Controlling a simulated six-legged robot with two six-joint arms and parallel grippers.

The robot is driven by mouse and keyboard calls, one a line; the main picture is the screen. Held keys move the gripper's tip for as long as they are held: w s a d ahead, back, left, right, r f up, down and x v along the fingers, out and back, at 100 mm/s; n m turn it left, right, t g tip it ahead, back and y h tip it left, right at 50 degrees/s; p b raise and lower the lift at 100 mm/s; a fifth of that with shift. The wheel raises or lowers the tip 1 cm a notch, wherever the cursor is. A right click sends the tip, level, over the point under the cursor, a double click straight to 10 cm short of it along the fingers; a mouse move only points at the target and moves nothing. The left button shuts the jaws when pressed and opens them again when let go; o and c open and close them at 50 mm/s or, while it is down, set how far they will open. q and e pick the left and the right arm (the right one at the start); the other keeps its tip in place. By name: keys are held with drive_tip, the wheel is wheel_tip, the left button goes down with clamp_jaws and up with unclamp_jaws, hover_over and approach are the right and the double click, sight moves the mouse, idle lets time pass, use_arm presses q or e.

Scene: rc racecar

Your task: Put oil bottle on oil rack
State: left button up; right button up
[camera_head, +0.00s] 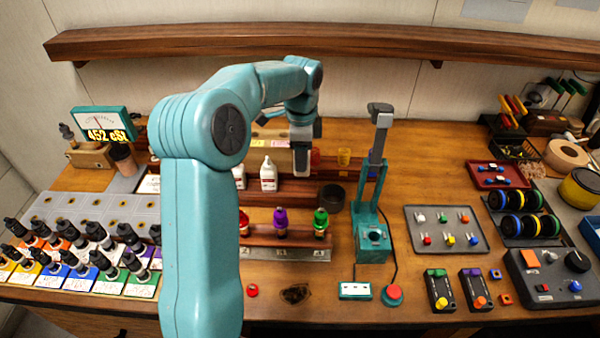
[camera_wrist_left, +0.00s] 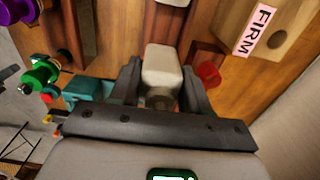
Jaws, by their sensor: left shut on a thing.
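My left gripper (camera_head: 301,166) hangs over the stepped wooden rack (camera_head: 292,196) at the middle of the bench. In the left wrist view a pale, whitish bottle (camera_wrist_left: 162,70) sits between its two dark fingers, which are shut on it. In the head view the gripper and wrist hide this held bottle. A white labelled bottle (camera_head: 268,176) stands upright just left of the gripper, and another white bottle (camera_head: 240,178) is partly hidden behind my arm. I cannot tell whether the held bottle touches the rack. My right gripper is not in view.
A wooden box with labels (camera_head: 273,155) stands behind; its FIRM label (camera_wrist_left: 256,29) shows in the wrist view. A teal press (camera_head: 372,240) stands right. A stand with coloured-cap shocks (camera_head: 285,254) is in front.

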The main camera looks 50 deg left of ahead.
use_arm(q)
drive_tip(key=shift+f, duration=3.05)
drive_tip(key=shift+f, duration=0.15)
drive_tip(key=o, duration=1.1)
drive_tip(key=shift+c, duration=0.2)
wheel_tip(320, 180, up, 12)
drive_tip(key=shift+r, duration=0.25)
drive_tip(key=shift+s+d, duration=0.1)
